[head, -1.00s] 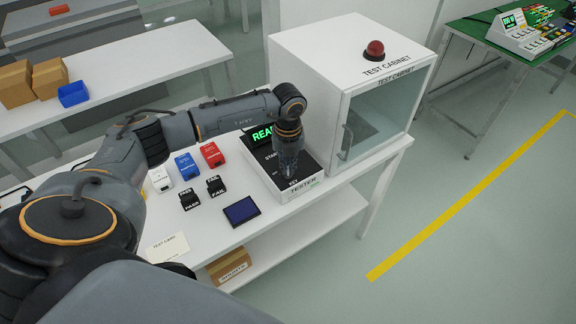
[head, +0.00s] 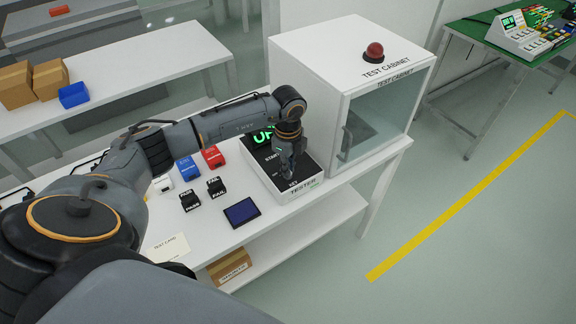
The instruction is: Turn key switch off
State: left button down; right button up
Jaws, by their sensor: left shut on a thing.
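The white tester box (head: 308,187) with a black top panel stands on the white bench, in front of the test cabinet. Its display (head: 263,136) shows green letters, partly hidden by my arm; "UP" can be read. My left gripper (head: 289,174) points down over the front part of the panel, by the key label. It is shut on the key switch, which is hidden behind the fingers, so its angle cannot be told. My right gripper is out of view.
The test cabinet (head: 290,80) with a red dome button (head: 374,51) stands close behind the tester. Red, blue and white boxes, pass and fail stamps, a dark blue pad (head: 241,211) and a test card (head: 167,248) lie left of the tester.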

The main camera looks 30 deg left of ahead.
pick_arm(q)
jog(key=shift+r+n, duration=0.1)
jog(key=shift+n, duration=1.2)
jog(key=shift+w, duration=0.1)
jog(key=c, duration=1.5)
grip_release()
notch_tip(320, 180, up, 12)
jog(key=shift+f, duration=0.1)
